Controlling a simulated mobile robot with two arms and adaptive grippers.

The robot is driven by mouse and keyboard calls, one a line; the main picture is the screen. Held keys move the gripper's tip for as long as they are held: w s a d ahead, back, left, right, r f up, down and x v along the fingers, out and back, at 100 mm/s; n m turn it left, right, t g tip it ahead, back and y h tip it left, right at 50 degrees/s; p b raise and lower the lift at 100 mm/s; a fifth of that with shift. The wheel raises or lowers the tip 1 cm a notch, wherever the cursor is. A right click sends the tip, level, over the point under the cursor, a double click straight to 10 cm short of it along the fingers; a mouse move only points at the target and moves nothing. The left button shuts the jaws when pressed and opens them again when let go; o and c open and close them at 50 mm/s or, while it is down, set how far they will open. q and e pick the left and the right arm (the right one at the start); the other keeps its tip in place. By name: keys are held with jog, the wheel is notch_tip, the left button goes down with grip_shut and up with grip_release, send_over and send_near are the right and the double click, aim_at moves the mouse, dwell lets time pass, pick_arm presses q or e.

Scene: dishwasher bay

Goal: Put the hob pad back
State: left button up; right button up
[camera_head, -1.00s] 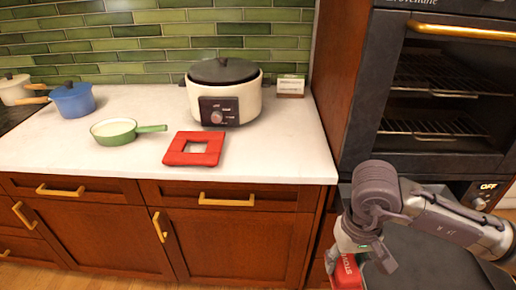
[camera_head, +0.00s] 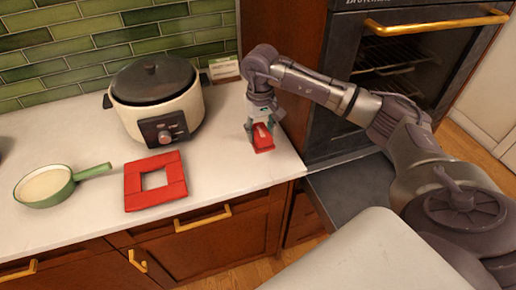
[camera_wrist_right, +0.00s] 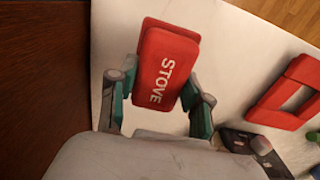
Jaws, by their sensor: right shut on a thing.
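The hob pad is a red block marked STOVE (camera_wrist_right: 168,68). It also shows in the head view (camera_head: 263,146), at the right end of the white counter. My right gripper (camera_head: 263,126) is shut on it, with one finger on each side in the wrist view. I cannot tell whether the pad touches the counter or hangs just above it. A red square frame with an open middle (camera_head: 133,184) lies flat on the counter, left of the gripper and apart from it. It also shows at the right of the wrist view (camera_wrist_right: 277,118). My left gripper is out of view.
A cream cooker with a dark lid (camera_head: 157,106) stands behind the red frame. A green pan (camera_head: 45,187) sits to its left. A small card (camera_head: 224,70) stands near the wall. The tall oven cabinet (camera_head: 300,95) borders the counter's right end. The counter (camera_head: 215,165) between frame and gripper is clear.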

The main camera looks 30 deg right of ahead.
aim_at(261, 157)
notch_tip(261, 157, down, 2)
jog(key=shift+s+d+f+b, duration=0.1)
jog(key=shift+s+f+b, duration=0.05)
jog(key=shift+f+b, duration=0.15)
notch_tip(261, 157, down, 4)
jog(key=shift+r+b, duration=0.1)
jog(key=shift+b, duration=0.9)
jog(key=shift+f, duration=0.4)
jog(key=shift+r, duration=0.1)
jog(key=o, duration=1.1)
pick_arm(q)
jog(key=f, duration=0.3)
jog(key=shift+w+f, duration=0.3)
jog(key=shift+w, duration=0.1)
